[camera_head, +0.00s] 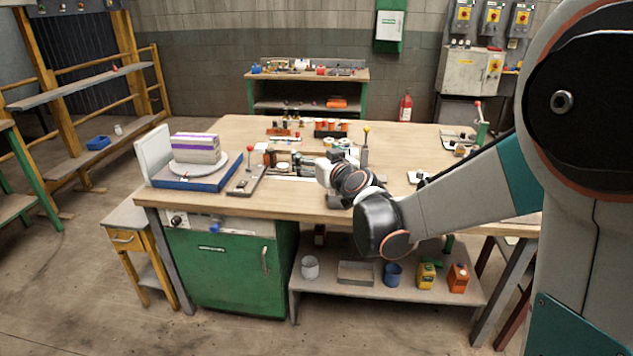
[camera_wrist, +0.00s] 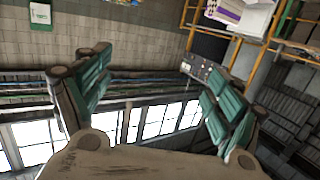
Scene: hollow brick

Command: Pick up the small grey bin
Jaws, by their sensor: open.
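On the lower shelf under the workbench stand a round grey bin (camera_head: 310,267) and, just right of it, a low rectangular grey box (camera_head: 356,273). I cannot tell for sure which of the two is the small grey bin. Neither shows in the wrist view. My gripper (camera_wrist: 148,78) is open and empty, its two green-padded fingers spread wide. In the head view my arm reaches over the bench top, well above the shelf; the fingers are hard to make out among the tools there.
A blue pot (camera_head: 393,275), a yellow container (camera_head: 427,275) and an orange container (camera_head: 458,279) share the lower shelf (camera_head: 330,299). The bench top (camera_head: 410,150) overhangs it. A green cabinet (camera_head: 225,270) closes the shelf's left side. The floor in front is clear.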

